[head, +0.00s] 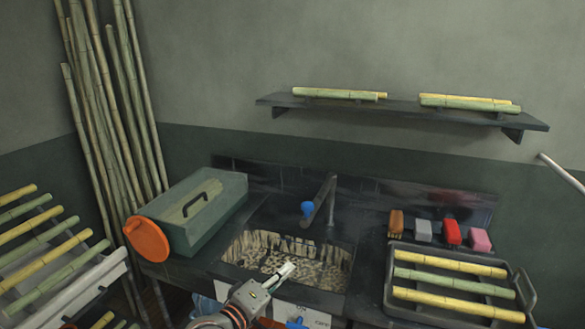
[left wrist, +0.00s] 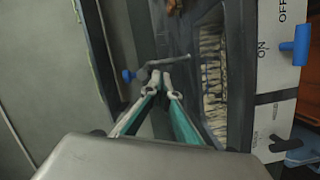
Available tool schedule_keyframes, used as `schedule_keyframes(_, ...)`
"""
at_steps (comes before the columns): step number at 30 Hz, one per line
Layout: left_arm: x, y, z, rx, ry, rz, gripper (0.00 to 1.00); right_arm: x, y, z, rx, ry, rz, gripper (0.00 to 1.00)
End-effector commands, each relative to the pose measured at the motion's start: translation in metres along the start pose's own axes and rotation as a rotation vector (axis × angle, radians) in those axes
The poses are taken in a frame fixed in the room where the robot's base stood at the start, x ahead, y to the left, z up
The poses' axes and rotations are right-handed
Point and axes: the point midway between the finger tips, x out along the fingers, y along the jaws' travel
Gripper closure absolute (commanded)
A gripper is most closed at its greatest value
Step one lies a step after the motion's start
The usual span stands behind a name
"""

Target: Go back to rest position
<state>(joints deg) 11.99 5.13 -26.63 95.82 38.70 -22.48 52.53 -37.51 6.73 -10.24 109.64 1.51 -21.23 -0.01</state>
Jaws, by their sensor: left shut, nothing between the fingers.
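My left gripper (head: 286,270) is in the lower middle of the head view, in front of the sink basin (head: 337,270). Its fingertips are together with nothing between them, as the left wrist view (left wrist: 165,80) also shows. My right gripper is in neither view.
A green box (head: 222,208) and an orange disc (head: 147,239) stand left of the sink. A dark tray of cane (head: 524,290) and several small blocks are at right. A shelf (head: 400,108) holds cane pieces. Tall canes (head: 110,110) lean at the back left.

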Motion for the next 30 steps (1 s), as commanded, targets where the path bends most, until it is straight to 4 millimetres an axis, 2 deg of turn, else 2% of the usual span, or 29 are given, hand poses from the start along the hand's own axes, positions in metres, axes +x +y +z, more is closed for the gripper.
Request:
schedule_keyframes(1, -0.021, -0.033, 0.011, 0.063, 0.01, -0.053, 1.0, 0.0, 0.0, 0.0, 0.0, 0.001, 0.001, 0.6)
schedule_keyframes(5, -0.074, -0.101, 0.03, 0.274, 0.022, -0.183, 1.0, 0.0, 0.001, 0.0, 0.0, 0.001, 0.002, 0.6)
schedule_keyframes(6, -0.092, -0.121, 0.036, 0.341, 0.018, -0.225, 1.0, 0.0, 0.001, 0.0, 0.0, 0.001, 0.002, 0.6)
schedule_keyframes(8, -0.121, -0.15, 0.046, 0.442, 0.005, -0.289, 1.0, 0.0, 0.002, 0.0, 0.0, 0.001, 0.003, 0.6)
schedule_keyframes(12, -0.195, -0.207, 0.07, 0.683, -0.059, -0.435, 1.0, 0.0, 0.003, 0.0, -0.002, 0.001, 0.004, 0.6)
schedule_keyframes(15, -0.248, -0.238, 0.085, 0.848, -0.128, -0.527, 1.0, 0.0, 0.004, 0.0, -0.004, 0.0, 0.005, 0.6)
schedule_keyframes(18, -0.293, -0.26, 0.097, 0.987, -0.2, -0.596, 1.0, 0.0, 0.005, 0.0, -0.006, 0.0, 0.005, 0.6)
schedule_keyframes(21, -0.326, -0.272, 0.105, 1.085, -0.26, -0.64, 1.0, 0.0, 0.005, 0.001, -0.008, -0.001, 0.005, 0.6)
schedule_keyframes(25, -0.346, -0.279, 0.109, 1.151, -0.301, -0.665, 1.0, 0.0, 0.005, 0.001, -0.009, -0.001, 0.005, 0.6)
schedule_keyframes(30, -0.349, -0.28, 0.11, 1.164, -0.309, -0.669, 1.0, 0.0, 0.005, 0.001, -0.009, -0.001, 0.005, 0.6)
